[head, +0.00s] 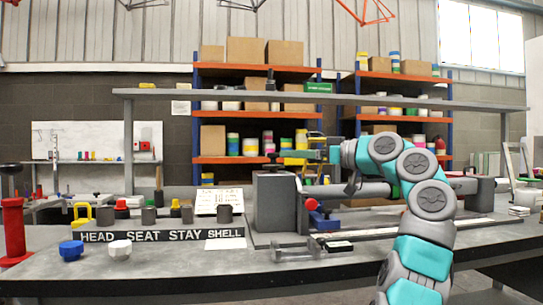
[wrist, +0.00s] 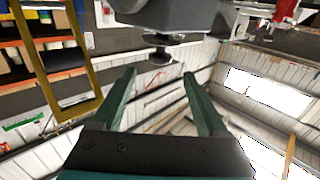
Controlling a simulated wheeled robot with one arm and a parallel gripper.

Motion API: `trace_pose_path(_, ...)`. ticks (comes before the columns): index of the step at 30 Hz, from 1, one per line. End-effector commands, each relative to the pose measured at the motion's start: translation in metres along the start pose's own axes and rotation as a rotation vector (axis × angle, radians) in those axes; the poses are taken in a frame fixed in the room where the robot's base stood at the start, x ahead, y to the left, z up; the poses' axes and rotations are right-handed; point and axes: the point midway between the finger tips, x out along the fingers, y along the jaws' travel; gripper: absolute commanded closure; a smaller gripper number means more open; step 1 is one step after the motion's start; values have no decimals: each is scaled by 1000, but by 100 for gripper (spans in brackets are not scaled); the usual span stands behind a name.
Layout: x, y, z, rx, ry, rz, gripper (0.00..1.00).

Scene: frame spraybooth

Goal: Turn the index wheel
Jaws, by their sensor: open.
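A grey block (head: 273,203) stands on the bench near the middle in the head view, with a small dark knob (head: 272,160) on top. I take this knob for the index wheel, but no label shows. In the wrist view the picture is inverted; the dark round knob (wrist: 160,52) hangs from the grey block (wrist: 165,14). My gripper (head: 300,154) is right of the knob in the head view. In the wrist view my gripper (wrist: 159,74) is open and empty, its two green fingers apart. The knob appears just beyond the fingertips, apart from them.
A board reading HEAD SEAT STAY SHELL (head: 162,236) stands left of the block, with small pots behind it. A blue knob (head: 71,249) and a white knob (head: 120,249) lie in front. A grey tube (head: 360,191) runs right of the block. A red stand (head: 14,228) is far left.

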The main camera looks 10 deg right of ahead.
Motion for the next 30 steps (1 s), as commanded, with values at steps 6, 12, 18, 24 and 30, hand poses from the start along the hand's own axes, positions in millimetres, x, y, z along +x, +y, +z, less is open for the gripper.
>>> trace_pose_path(6, 19, 1, 0, 3, -1, 0, 24)
trace_pose_path(12, 50, 0, 0, 4, -4, -2, 24)
trace_pose_path(18, 73, 0, -1, 3, 0, -1, 24)
trace_pose_path(24, 77, 0, 0, 3, 1, -1, 24)
trace_pose_path(30, 77, 0, 0, 4, 0, 0, 36)
